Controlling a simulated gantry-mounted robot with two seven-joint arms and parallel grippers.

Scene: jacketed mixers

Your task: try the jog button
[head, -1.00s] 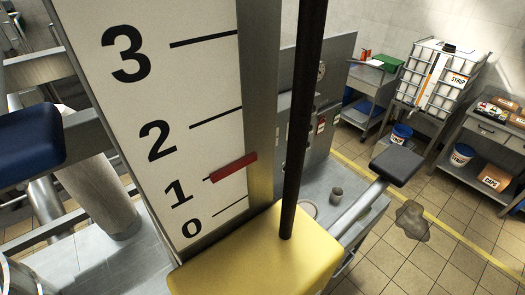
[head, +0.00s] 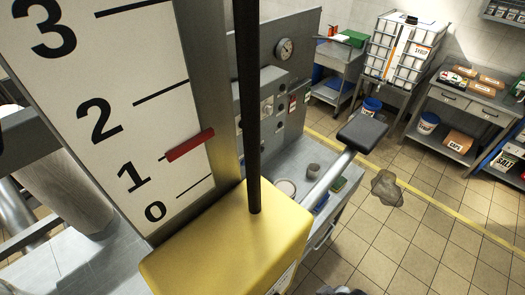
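A grey control panel (head: 268,112) stands behind the gauge board, with small knobs and red and light-coloured parts on its face. I cannot tell which of these is the jog button. A round dial (head: 284,49) sits at the panel's top. A white gauge board (head: 95,110) with marks 0 to 3 fills the left foreground, and its red pointer (head: 190,145) is at about 1. A yellow block (head: 225,245) with a dark upright rod (head: 247,110) stands in front and hides part of the panel. Neither gripper can be made out.
A dark grey pad (head: 362,132) on a metal bar juts out right of the panel. A small grey cup (head: 313,171) stands on the steel bench. A brown puddle (head: 387,188) lies on the tiled floor near a yellow line. A syrup tank (head: 400,50) and side tables line the back.

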